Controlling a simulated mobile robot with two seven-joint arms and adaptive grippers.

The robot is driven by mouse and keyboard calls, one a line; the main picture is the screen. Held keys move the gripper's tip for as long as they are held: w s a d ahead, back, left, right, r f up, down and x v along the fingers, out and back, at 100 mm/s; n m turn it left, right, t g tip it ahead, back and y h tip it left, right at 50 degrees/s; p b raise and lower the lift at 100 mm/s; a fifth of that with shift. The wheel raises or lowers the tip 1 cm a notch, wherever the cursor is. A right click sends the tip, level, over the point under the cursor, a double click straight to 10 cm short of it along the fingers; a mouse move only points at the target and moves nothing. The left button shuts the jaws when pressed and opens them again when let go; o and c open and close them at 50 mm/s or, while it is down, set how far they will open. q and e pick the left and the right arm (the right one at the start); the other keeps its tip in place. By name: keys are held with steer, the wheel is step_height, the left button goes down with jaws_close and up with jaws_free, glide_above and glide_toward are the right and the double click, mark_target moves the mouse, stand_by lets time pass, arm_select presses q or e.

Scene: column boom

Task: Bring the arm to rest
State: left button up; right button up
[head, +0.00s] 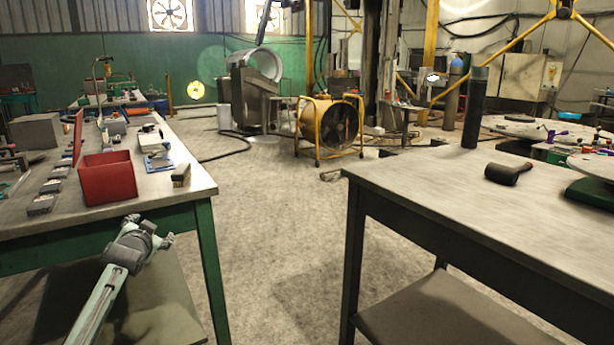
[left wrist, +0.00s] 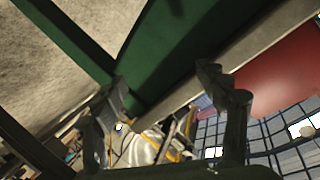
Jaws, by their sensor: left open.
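My left gripper (head: 150,230) is in the head view, in front of the near edge of the left worktable (head: 195,178). Its arm comes up from the bottom left. In the left wrist view its two fingers (left wrist: 168,88) stand wide apart, with nothing between them. The table's green frame (left wrist: 190,45) runs close past the fingers there. I cannot tell whether they touch it. My right gripper is not in view.
A red bin (head: 107,178) and a brush (head: 181,175) lie near the left table's edge. A grey table (head: 440,205) at the right holds a dark mallet (head: 508,173) and a dark cylinder (head: 474,110). Clear floor (head: 265,220) lies between the tables; a yellow drum fan (head: 330,127) stands beyond.

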arm_select(q)
steer(key=s+d+f+n+g+h, duration=0.1)
steer(key=s+d+f+g, duration=0.25)
steer(key=s+f, duration=0.75)
steer(key=s+d+f+n+g, duration=0.3)
steer(key=s+f, duration=0.5)
steer(key=f, duration=0.8)
steer(key=s+d+f+g, duration=0.1)
steer(key=s+f, duration=0.4)
steer(key=s, duration=0.5)
steer(key=s+d+f+m+g+h, duration=0.1)
steer(key=s+f, duration=0.4)
steer(key=s, duration=0.5)
steer(key=s+d+f+g, duration=0.3)
steer(key=s+d+f, duration=0.1)
steer(key=s, duration=0.7)
steer(key=shift+d+f+h, duration=0.15)
steer(key=shift+f+h, duration=0.25)
steer(key=shift+f, duration=0.5)
steer(key=shift+s, duration=0.1)
